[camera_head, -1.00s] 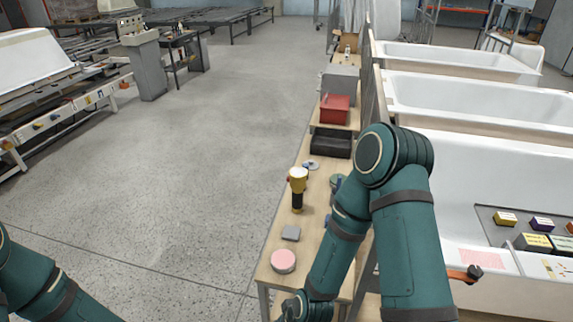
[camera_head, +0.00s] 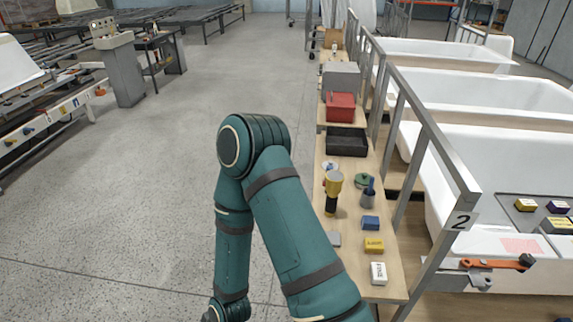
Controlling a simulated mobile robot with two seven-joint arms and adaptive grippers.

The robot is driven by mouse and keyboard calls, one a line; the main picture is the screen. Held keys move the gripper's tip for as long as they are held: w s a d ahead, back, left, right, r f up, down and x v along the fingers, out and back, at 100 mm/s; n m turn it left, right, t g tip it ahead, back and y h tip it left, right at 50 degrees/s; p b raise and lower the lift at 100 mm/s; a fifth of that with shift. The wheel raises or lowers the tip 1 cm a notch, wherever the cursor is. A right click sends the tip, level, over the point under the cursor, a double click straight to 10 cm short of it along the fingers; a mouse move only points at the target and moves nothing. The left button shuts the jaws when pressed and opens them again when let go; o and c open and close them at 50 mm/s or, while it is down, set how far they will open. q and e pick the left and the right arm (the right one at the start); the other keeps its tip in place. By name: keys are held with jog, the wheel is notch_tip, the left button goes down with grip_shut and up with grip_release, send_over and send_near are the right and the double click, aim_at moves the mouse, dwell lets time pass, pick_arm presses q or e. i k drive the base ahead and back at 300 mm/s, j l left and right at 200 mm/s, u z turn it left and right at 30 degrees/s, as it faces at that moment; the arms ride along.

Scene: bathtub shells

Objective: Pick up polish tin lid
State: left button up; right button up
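A small round green item (camera_head: 362,180) lies on the narrow wooden bench (camera_head: 389,292), behind a grey cup (camera_head: 368,200). A pale disc (camera_head: 329,166) lies farther left on the bench, partly behind a yellow-and-black tool (camera_head: 332,196). I cannot tell for sure which of these is the polish tin lid. My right arm crosses the middle of the view, its elbow raised and its forearm running down to the bottom edge, left of the bench. Its gripper is below the picture. My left gripper is out of view.
A blue box (camera_head: 370,223), a yellow box (camera_head: 373,246) and a white box (camera_head: 378,273) stand along the near bench. A black tray (camera_head: 346,142) and a red box (camera_head: 341,106) are behind. A grey rail post (camera_head: 430,150) and bathtubs (camera_head: 500,165) border the right. Open floor lies left.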

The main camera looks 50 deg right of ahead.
aim_at(335, 167)
jog(key=i+j, duration=0.3)
jog(key=i, duration=0.25)
jog(key=i+j+z, duration=0.15)
jog(key=i+j, duration=0.15)
jog(key=i, duration=0.2)
jog(key=i+l+z, duration=0.15)
jog(key=z, duration=0.3)
jog(key=i+z, duration=0.4)
jog(key=i+j+z, duration=0.1)
jog(key=i+z, duration=0.2)
jog(key=z, duration=0.15)
jog(key=i+z, duration=0.35)
jog(key=i, duration=0.2)
jog(key=i+z, duration=0.35)
jog(key=i, duration=0.2)
jog(key=i+j+z, duration=0.35)
jog(key=i, duration=0.15)
jog(key=l, duration=0.05)
